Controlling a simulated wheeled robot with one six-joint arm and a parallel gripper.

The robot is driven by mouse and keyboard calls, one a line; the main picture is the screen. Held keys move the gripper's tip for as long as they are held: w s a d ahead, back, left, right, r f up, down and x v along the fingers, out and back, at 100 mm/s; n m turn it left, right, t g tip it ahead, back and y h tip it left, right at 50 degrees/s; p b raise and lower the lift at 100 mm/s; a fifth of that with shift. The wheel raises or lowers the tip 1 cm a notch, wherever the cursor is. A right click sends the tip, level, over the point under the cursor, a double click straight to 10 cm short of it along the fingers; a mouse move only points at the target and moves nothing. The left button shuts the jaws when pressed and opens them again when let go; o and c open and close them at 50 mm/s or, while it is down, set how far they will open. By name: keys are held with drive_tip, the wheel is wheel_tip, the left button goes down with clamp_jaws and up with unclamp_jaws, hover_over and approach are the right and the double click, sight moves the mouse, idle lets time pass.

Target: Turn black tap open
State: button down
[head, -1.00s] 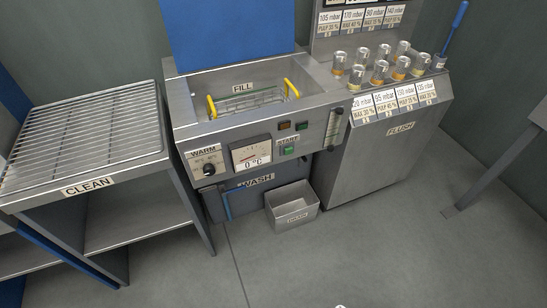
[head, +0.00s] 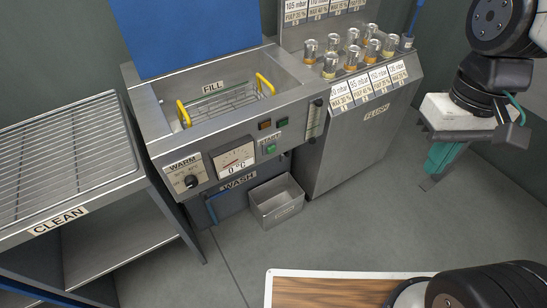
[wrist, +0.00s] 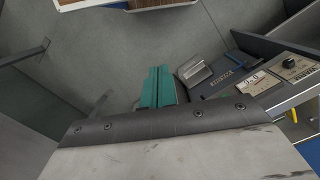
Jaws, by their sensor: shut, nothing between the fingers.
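The wash machine's front (head: 250,165) shows in the head view. A small black fitting (head: 317,102) sits at the top of a clear upright tube near its right end, with another dark fitting low on the tube. I cannot tell which of these, if any, is the black tap. A black knob (head: 191,181) sits on the dial marked WARM. My gripper (head: 434,170) has teal fingers, is shut and empty, and hangs at the right, apart from the machine. In the wrist view the shut fingers (wrist: 160,70) are over the floor.
A metal bin (head: 277,205) stands on the floor before the machine. The basin marked FILL holds a basket with yellow handles (head: 265,84). Several glass jars (head: 330,64) stand on the FLUSH cabinet (head: 350,135). A rack marked CLEAN (head: 60,150) is at the left. Open floor lies in front.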

drive_tip(key=w+a+f+n, duration=0.2)
drive_tip(key=w+a+f, duration=0.4)
drive_tip(key=f, duration=0.3)
drive_tip(key=w+a+f+n, duration=0.1)
drive_tip(key=w+a+f, duration=0.45)
drive_tip(key=f, duration=0.35)
drive_tip(key=w+a+f+n, duration=0.2)
drive_tip(key=w+a+f, duration=0.35)
drive_tip(key=f, duration=0.45)
drive_tip(key=w+a+f+n+t+y, duration=0.1)
drive_tip(key=w+a+f+n+t, duration=0.15)
drive_tip(key=f, duration=0.75)
drive_tip(key=w+a+f+n+t, duration=0.2)
drive_tip(key=a+f+t, duration=0.1)
drive_tip(key=f, duration=0.8)
drive_tip(key=w+a+f+n+t+y, duration=0.1)
drive_tip(key=w+a+f+n+t, duration=0.2)
drive_tip(key=f, duration=0.7)
drive_tip(key=w+a+r+n+t+y, duration=0.1)
drive_tip(key=w+r+n+t+y, duration=0.1)
drive_tip(key=w+r+n+t, duration=0.55)
drive_tip(key=w+d+m+t, duration=0.1)
drive_tip(key=w+m+t, duration=0.1)
drive_tip(key=w, duration=0.7)
drive_tip(key=shift+w+d+f+m, duration=0.15)
drive_tip(key=shift+w+f+m, duration=0.05)
drive_tip(key=shift+f+m, duration=0.25)
